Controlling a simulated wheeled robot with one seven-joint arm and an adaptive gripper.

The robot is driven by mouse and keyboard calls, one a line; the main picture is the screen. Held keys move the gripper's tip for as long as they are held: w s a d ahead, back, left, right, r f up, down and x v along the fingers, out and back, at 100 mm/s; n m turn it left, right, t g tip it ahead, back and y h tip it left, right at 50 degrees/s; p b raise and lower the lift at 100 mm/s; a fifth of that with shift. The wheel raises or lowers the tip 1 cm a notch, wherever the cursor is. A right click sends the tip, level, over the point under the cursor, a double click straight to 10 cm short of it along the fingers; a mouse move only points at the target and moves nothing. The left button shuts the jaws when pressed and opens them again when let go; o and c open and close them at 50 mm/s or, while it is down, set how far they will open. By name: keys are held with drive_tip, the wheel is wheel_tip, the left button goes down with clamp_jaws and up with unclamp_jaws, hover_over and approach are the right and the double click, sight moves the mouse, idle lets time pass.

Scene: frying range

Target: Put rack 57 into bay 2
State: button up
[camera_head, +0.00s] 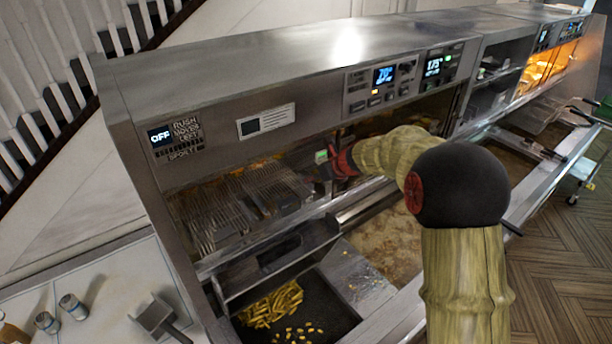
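Two wire racks lie side by side in the left bay of the frying range, a left rack (210,215) and a right rack (268,184). No number 57 can be read on either, so I cannot tell which is rack 57. My gripper (325,168) is at the right end of these racks, under the control panel, beside a small lit green tag (321,156). Its fingertips are small and dark here, and I cannot tell whether they are open or shut, or touching anything. No bay number is readable. An oil-filled bay (385,245) lies below my arm, partly hidden by it.
A dark tray of fries (275,303) is at the front left. A metal scoop (155,315) and cans (72,306) stand on the left counter. Baskets with long handles (535,147) rest over the right vats. The range hood (290,60) overhangs the bays.

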drive_tip(key=s+d+r+n+b, duration=0.15)
drive_tip(key=s+r+n, duration=0.3)
drive_tip(key=s, duration=0.45)
drive_tip(key=s+d+r+n+g+h+p, duration=0.1)
drive_tip(key=s+d+r+n, duration=0.15)
drive_tip(key=s+n, duration=0.45)
drive_tip(key=s+d+r+n+b, duration=0.1)
drive_tip(key=s+r+n, duration=0.3)
drive_tip(key=s, duration=0.6)
drive_tip(key=s+d+n+h, duration=0.1)
drive_tip(key=s+d+n, duration=0.2)
drive_tip(key=s, duration=0.5)
drive_tip(key=s+d+n+h, duration=0.1)
drive_tip(key=s+d+n, duration=0.1)
drive_tip(key=s+n, duration=0.4)
drive_tip(key=s+d+n+h, duration=0.2)
drive_tip(key=s+d+n, duration=0.1)
drive_tip(key=s, duration=0.7)
drive_tip(key=shift+s+d+f+n+g, duration=0.3)
drive_tip(key=shift+s+f+n+g, duration=0.1)
drive_tip(key=shift+n, duration=0.35)
wheel_tip(320, 180, down, 22)
drive_tip(key=b, duration=2.1)
drive_tip(key=shift+r+b, duration=0.25)
drive_tip(key=shift+b, duration=0.1)
